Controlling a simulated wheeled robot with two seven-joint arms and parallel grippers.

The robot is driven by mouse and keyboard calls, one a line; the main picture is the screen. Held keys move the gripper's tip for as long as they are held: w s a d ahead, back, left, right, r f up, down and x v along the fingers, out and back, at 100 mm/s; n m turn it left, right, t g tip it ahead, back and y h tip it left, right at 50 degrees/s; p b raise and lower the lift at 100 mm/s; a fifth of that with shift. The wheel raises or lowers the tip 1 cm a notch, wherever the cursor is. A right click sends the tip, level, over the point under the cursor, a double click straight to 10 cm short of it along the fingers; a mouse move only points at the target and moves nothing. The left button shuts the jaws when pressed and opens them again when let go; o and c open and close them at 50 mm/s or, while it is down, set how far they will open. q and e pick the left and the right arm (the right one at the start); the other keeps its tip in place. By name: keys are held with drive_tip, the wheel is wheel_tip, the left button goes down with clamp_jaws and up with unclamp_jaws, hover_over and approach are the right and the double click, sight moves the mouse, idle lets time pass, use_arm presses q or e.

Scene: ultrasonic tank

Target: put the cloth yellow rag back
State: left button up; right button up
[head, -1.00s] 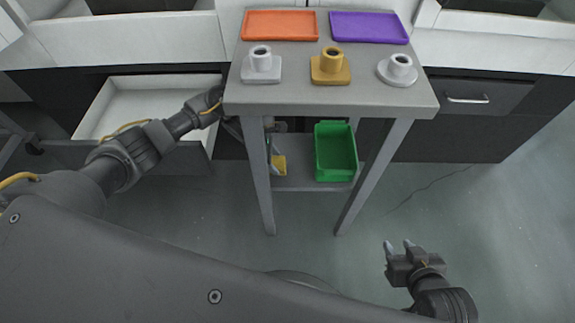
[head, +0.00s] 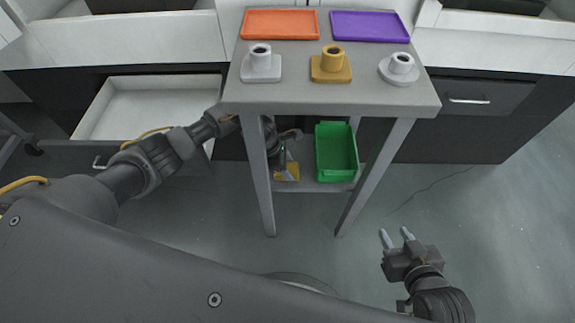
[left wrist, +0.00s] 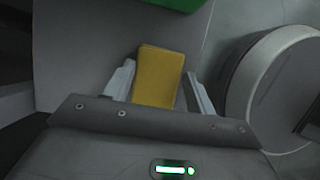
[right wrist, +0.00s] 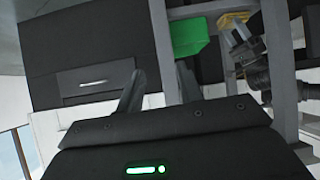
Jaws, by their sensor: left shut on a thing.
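The yellow rag (head: 291,173) is at the lower shelf of the grey stand, partly hidden behind my gripper. In the left wrist view the rag (left wrist: 158,77) stands between the two fingers. My left gripper (head: 284,166) is shut on it, reaching in under the top past the stand's left leg. I cannot tell whether the rag touches the shelf. My right gripper (head: 395,236) is open and empty, low over the floor to the right of the stand. Its spread fingers show in the right wrist view (right wrist: 160,88).
A green bin (head: 336,177) stands on the lower shelf (head: 312,184), right of the rag. The top holds an orange tray (head: 280,25), a purple tray (head: 369,27) and silver, gold and white flanged pieces. An open white drawer (head: 140,112) is at left. The floor at right is clear.

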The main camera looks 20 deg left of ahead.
sight(290, 169)
use_arm(q)
drive_tip(key=shift+f, duration=0.1)
use_arm(e)
drive_tip(key=shift+w+a+r, duration=0.2)
drive_tip(key=shift+a+r, duration=0.05)
drive_tip(key=shift+a, duration=0.05)
use_arm(q)
drive_tip(key=o, duration=0.9)
use_arm(e)
drive_tip(key=shift+r+t+y, duration=0.1)
drive_tip(key=shift+t+y, duration=0.2)
drive_tip(key=shift+w, duration=0.1)
